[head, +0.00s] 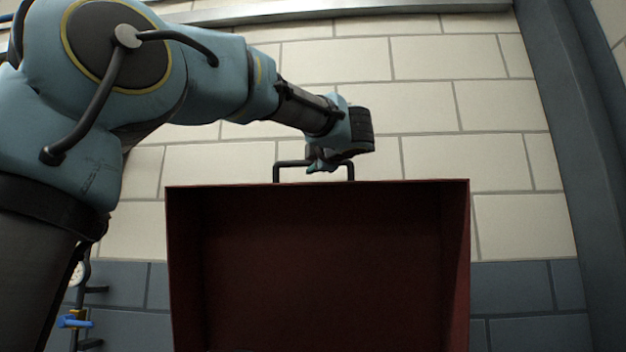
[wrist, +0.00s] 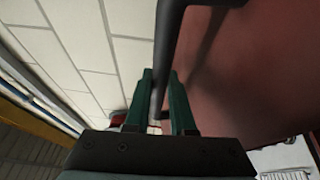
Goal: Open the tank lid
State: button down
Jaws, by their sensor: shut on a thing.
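The dark red tank lid (head: 320,265) fills the lower middle of the head view, its hollow inner side facing me. Its bottom is cut off by the frame. A black bar handle (head: 283,163) stands up from the lid's top edge. My gripper (head: 320,166) is at the middle of this handle, shut on it. In the wrist view the green fingers of my gripper (wrist: 161,76) lie on either side of the handle (wrist: 168,40), with the red lid surface (wrist: 245,75) to the right. The tank body cannot be made out.
A pale block wall (head: 425,105) with a blue-grey lower band stands behind the lid. A blue-grey column (head: 575,170) rises at the right. A pipe with a gauge (head: 77,273) and a blue valve handle (head: 75,322) is at the lower left. The space right of my gripper looks clear.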

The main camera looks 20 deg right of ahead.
jog(key=shift+t, duration=0.5)
jog(key=s+f+b, duration=0.1)
jog(key=b, duration=0.1)
jog(key=s+a+f+b, duration=0.1)
jog(key=b, duration=0.1)
jog(key=s+a+f+b, duration=0.1)
jog(key=s, duration=0.1)
jog(key=shift+s+f+b, duration=0.1)
jog(key=shift+f+b, duration=0.05)
jog(key=shift+b, duration=0.25)
jog(key=shift+s+a+b, duration=0.35)
jog(key=shift+s+b, duration=0.15)
jog(key=c, duration=0.8)
grip_release()
jog(key=shift+n, duration=0.3)
jog(key=shift+o, duration=0.2)
jog(key=s+a+f+b, duration=0.1)
jog(key=s+b, duration=0.1)
jog(key=s, duration=0.8)
jog(key=shift+s+f, duration=0.3)
jog(key=shift+f, duration=0.1)
jog(key=shift+a, duration=0.1)
